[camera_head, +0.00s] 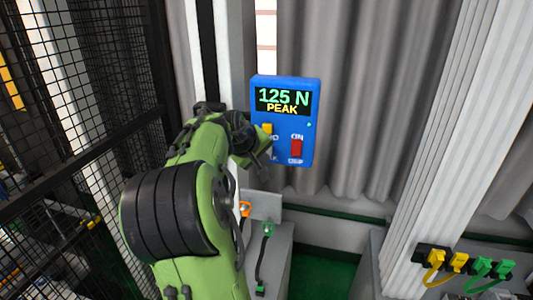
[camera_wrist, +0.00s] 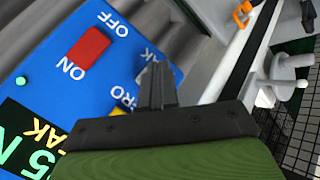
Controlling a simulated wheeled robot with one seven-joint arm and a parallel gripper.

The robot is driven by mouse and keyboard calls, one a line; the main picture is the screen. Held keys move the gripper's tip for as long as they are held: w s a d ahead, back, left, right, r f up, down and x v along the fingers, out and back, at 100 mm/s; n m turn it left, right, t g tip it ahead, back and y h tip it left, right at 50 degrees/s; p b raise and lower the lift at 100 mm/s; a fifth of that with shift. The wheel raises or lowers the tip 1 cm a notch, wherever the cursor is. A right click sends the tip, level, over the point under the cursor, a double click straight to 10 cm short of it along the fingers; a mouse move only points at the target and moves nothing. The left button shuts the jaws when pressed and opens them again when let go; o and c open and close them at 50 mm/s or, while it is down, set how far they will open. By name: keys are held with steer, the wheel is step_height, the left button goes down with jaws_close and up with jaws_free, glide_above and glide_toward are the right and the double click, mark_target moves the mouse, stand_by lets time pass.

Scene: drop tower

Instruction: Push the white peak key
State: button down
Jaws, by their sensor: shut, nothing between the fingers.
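The blue force meter (camera_head: 312,120) has a screen reading "125 N PEAK" in the head view. The red switch (camera_head: 296,147) stands between ON and OFF and also shows in the wrist view (camera_wrist: 88,48). My gripper (camera_wrist: 155,68) is shut and empty, its tips at the panel by the partly covered PEAK lettering.
A black mesh fence (camera_head: 90,110) stands at left, a grey curtain (camera_head: 350,80) behind.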

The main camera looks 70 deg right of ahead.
steer(key=shift+s+a, duration=0.2)
steer(key=shift+a, duration=1.05)
steer(key=shift+s+a, duration=0.2)
steer(key=shift+a, duration=1.05)
